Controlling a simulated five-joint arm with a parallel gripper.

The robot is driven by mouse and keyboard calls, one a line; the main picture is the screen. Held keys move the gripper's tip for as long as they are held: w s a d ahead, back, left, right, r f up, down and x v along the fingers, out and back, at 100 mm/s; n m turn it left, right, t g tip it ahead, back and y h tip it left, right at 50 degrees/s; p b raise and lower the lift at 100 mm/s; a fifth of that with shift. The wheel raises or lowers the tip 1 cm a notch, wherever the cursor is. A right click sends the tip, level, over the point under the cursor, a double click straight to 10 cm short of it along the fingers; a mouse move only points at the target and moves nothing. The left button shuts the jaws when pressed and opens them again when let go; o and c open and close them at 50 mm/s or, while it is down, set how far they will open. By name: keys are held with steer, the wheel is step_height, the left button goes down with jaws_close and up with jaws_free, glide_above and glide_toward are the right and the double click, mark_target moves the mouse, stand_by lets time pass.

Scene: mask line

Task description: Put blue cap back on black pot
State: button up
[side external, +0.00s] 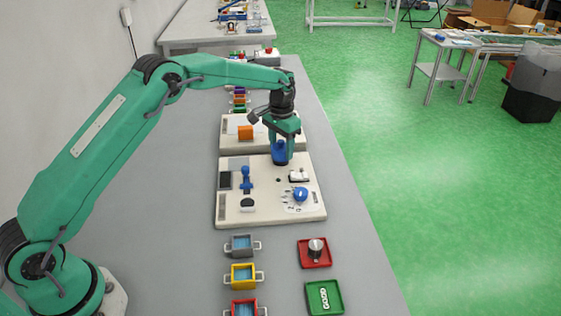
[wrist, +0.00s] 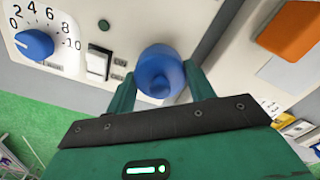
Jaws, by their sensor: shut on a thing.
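My gripper (side external: 282,150) points down over the back edge of the front cream board (side external: 262,208). It is shut on a blue cap (side external: 280,153), a rounded piece with a narrower top. In the wrist view the cap (wrist: 161,72) sits between the two green fingers (wrist: 160,84), seen from above. I cannot tell whether the cap touches the board or what is under it. I cannot clearly make out a black pot; it may be hidden beneath the cap.
The front board carries a blue dial (side external: 300,194), a white switch (side external: 298,176) and a blue joystick (side external: 246,176). An orange block (side external: 245,132) stands on the board behind. In front are small bins (side external: 241,275), a red tray (side external: 327,262) with a metallic knob, and a green tray (side external: 324,297).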

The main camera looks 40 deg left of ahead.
stand_by(0.4)
steer(key=o, duration=1.5)
steer(key=shift+r, duration=0.15)
steer(key=shift+r, duration=3.3)
steer(key=shift+c, duration=0.2)
jaws_close()
